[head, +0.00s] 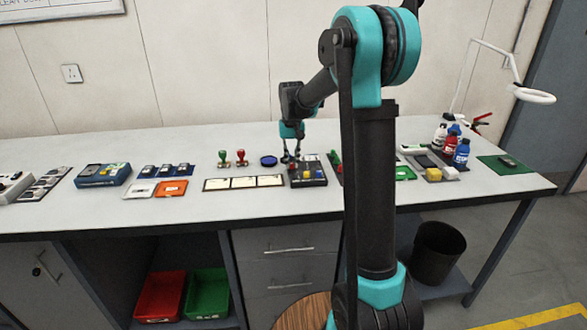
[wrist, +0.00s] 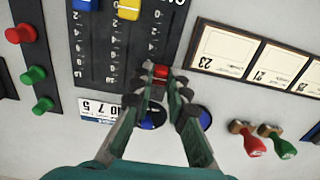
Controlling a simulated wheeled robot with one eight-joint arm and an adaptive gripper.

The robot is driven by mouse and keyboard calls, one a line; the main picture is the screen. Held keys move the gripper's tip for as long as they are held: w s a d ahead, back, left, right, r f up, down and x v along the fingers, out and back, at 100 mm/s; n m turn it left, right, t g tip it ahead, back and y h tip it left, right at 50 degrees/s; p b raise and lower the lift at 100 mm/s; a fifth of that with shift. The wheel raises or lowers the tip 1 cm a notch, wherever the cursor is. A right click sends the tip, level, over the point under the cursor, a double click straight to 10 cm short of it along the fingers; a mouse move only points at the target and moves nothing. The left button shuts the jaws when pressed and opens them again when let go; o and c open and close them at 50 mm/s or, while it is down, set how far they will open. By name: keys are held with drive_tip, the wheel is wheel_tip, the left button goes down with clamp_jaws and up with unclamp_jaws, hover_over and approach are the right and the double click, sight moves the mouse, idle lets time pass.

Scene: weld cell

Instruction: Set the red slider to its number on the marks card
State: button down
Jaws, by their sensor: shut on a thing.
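The slider panel (wrist: 103,50) is a dark box with numbered scales, upside down in the wrist view; it also shows on the bench in the head view (head: 310,183). The red slider (wrist: 160,70) sits low in its slot in the wrist view, close to the high-number end of the scale. My gripper (wrist: 160,76) is shut on it, the fingertips on either side of the knob. The blue slider (wrist: 85,4) and yellow slider (wrist: 128,9) are much higher in that view. The white marks card (wrist: 97,108) shows inverted numbers, partly covered by my left finger.
Three framed number cards (wrist: 225,50) lie beside the panel. A red stamp (wrist: 250,140) and a green stamp (wrist: 277,141) stand nearby, with a blue round pad (head: 268,161). A strip with red and green buttons (wrist: 34,75) borders the panel's other side.

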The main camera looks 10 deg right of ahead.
drive_tip(key=shift+w, duration=1.55)
drive_tip(key=c, duration=1.8)
unclamp_jaws()
drive_tip(key=shift+w, duration=0.1)
drive_tip(key=shift+o, duration=0.2)
wheel_tip(320, 180, up, 12)
